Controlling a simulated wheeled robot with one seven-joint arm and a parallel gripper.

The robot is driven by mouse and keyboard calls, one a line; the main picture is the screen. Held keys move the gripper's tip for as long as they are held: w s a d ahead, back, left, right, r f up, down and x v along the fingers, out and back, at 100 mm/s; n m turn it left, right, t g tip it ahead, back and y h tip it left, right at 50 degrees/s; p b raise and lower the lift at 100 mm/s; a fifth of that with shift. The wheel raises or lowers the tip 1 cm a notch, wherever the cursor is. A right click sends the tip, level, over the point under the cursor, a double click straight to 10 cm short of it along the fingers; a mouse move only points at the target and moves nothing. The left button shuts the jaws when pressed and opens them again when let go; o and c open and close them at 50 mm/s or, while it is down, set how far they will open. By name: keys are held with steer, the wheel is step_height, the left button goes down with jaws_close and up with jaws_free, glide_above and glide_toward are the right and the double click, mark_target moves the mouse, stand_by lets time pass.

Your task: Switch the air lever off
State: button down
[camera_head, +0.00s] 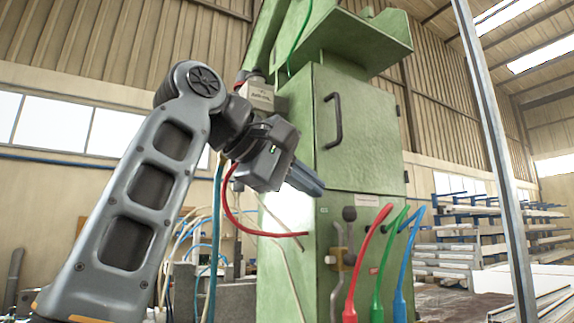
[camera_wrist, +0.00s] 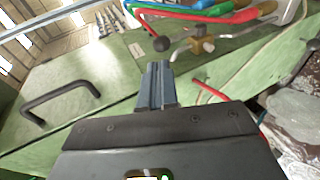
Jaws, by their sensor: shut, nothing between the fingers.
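The air lever (camera_head: 349,214) is a short handle with a dark round knob, above a brass valve body (camera_head: 349,257) on the front of the green cabinet. In the head view the knob stands above the valve. In the wrist view the knob (camera_wrist: 161,44) is just beyond my fingertips, with the brass valve (camera_wrist: 202,44) to its right. My gripper (camera_head: 312,184) is shut and empty, its blue-grey fingers together. It is up and left of the knob in the head view, apart from it. The fingers also show in the wrist view (camera_wrist: 157,72).
Red (camera_head: 350,305), green (camera_head: 377,300) and blue (camera_head: 400,295) hoses hang right of the lever. A thin red hose (camera_head: 255,232) runs below my gripper. The green cabinet (camera_head: 365,160) has a black door handle (camera_head: 336,122) above. Profile racks (camera_head: 480,240) stand at the right.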

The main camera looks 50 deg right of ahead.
mark_target(346, 208)
steer(key=shift+p+x, duration=0.35)
steer(key=shift+x, duration=2.75)
steer(key=shift+d, duration=0.1)
steer(key=shift+s+d+b, duration=0.15)
steer(key=shift+d+b, duration=0.15)
steer(key=shift+b, duration=0.25)
steer(key=d, duration=0.1)
steer(key=d+r, duration=0.1)
steer(key=shift+s+d+y+b, duration=0.25)
steer(key=shift+s+y+b, duration=0.05)
steer(key=shift+s+b, duration=0.05)
steer(key=shift+s+d+f+y, duration=0.1)
steer(key=shift+d+y, duration=0.25)
steer(key=shift+y, duration=0.05)
